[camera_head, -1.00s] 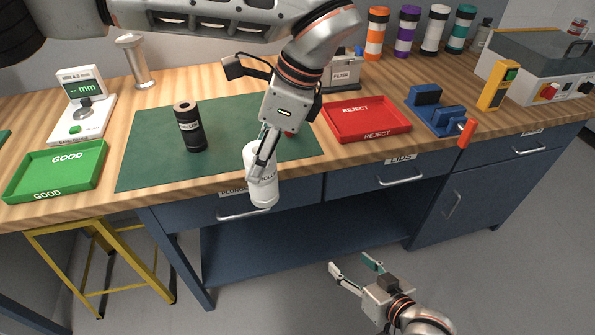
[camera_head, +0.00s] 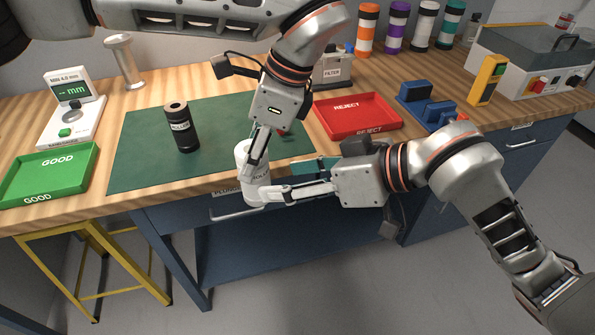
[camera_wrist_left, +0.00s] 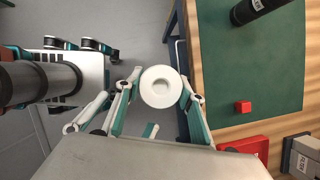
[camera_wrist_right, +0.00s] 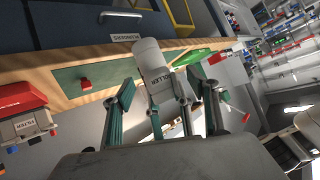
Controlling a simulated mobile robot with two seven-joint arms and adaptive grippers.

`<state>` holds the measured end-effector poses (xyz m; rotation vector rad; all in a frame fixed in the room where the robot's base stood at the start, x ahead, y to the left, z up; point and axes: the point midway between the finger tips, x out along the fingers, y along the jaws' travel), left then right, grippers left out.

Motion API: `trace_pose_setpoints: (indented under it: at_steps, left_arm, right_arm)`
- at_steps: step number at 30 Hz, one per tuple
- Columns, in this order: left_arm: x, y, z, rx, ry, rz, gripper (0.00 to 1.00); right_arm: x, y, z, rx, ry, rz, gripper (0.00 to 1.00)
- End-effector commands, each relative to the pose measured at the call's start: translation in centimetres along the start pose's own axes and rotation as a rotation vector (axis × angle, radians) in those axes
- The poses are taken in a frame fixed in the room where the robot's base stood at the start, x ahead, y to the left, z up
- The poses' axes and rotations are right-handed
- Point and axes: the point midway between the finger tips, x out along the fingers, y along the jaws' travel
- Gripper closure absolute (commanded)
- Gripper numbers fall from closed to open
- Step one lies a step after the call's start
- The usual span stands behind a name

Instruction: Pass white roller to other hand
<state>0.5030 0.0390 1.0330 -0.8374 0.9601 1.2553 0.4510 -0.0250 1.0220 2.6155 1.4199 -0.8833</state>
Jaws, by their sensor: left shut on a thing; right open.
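The white roller (camera_head: 246,186) is upright in the head view, held in front of the bench's front edge. My left gripper (camera_head: 258,160) is shut on it from above. In the left wrist view the roller (camera_wrist_left: 161,86) shows end-on between the left fingers. My right gripper (camera_head: 290,182) is open and comes in from the right, with one finger in front of the roller's lower part. In the right wrist view the roller (camera_wrist_right: 155,68) stands between the two spread right fingers; contact cannot be told.
A black roller (camera_head: 182,128) stands on the green mat (camera_head: 130,170). A green GOOD tray (camera_head: 50,175) is at left and a red REJECT tray (camera_head: 355,115) at right. A gauge (camera_head: 72,110) is behind the green tray. Open floor lies before the bench.

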Motion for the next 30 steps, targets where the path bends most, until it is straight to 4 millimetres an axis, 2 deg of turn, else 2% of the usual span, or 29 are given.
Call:
trace_pose_setpoints:
  at_steps: [6, 11, 16, 24, 30]
  left_arm:
    - [0.0, 0.0, 0.0, 0.000, 0.000, -0.001, 1.00]
    - [0.0, 0.0, 0.0, 0.000, 0.000, 0.000, 1.00]
    - [0.0, 0.0, 0.0, 0.000, 0.000, 0.000, 1.00]
    - [0.0, 0.0, 0.0, 0.000, 0.000, -0.001, 1.00]
    - [0.0, 0.0, 0.0, 0.000, 0.000, -0.001, 1.00]
  right_arm:
    - [-1.5, 0.0, -0.7, -0.191, -0.060, 0.065, 0.41]
    - [-1.2, 0.1, -0.7, -0.225, -0.071, 0.077, 0.41]
    - [0.8, 0.2, -0.5, -0.221, -0.073, 0.074, 0.41]
    - [5.6, 0.6, -0.2, -0.219, -0.072, 0.074, 0.41]
    - [8.5, 0.9, -0.1, -0.220, -0.073, 0.076, 0.41]
